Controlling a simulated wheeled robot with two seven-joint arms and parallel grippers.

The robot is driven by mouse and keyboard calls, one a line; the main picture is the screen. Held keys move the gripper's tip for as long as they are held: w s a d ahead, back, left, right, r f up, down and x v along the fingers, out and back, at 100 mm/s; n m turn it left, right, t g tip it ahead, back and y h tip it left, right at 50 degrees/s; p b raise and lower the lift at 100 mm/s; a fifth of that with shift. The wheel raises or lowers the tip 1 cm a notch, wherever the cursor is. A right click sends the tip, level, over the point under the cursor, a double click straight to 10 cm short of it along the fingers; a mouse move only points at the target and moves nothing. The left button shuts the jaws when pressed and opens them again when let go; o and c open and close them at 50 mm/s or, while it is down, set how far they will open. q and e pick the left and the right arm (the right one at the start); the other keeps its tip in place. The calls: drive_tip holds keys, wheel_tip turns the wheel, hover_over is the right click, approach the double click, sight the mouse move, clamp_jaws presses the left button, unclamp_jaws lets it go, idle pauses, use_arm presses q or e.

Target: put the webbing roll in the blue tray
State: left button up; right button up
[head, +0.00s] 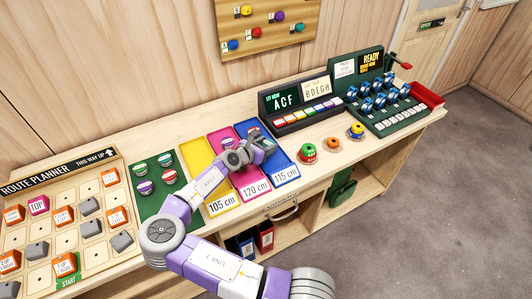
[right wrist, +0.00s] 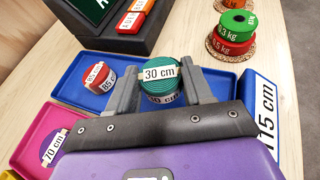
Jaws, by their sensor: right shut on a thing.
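The webbing roll (right wrist: 160,86) is a round teal coil with a white "30 cm" label. My right gripper (head: 264,147) is shut on it, with one finger on each side in the right wrist view (right wrist: 161,82). In the head view the gripper mostly hides the roll. The blue tray (head: 289,174), marked "115 cm", is right below the gripper; in the right wrist view its floor (right wrist: 215,90) shows around the roll. I cannot tell whether the roll touches the floor. A red "85 cm" roll (right wrist: 98,75) sits in the same tray, to the left. My left gripper is not in view.
The magenta tray (head: 249,187) and yellow tray (head: 217,198) stand left of the blue one. A green mat (head: 150,205) holds several rolls. A dark display box (head: 300,108) stands behind. Weight discs (head: 307,153) stand to the right, with bare wood between.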

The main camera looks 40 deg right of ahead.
drive_tip(key=shift+f+b, duration=0.3)
drive_tip(key=shift+f, duration=1.4)
drive_tip(key=shift+f, duration=0.1)
drive_tip(key=o, duration=1)
drive_tip(key=shift+o, duration=0.2)
drive_tip(key=shift+a+r, duration=0.1)
drive_tip(key=shift+r, duration=0.1)
drive_tip(key=p+v, duration=0.2)
drive_tip(key=v, duration=0.9)
drive_tip(key=shift+a+r, duration=0.1)
drive_tip(key=shift+a, duration=0.3)
drive_tip(key=shift+r, duration=0.1)
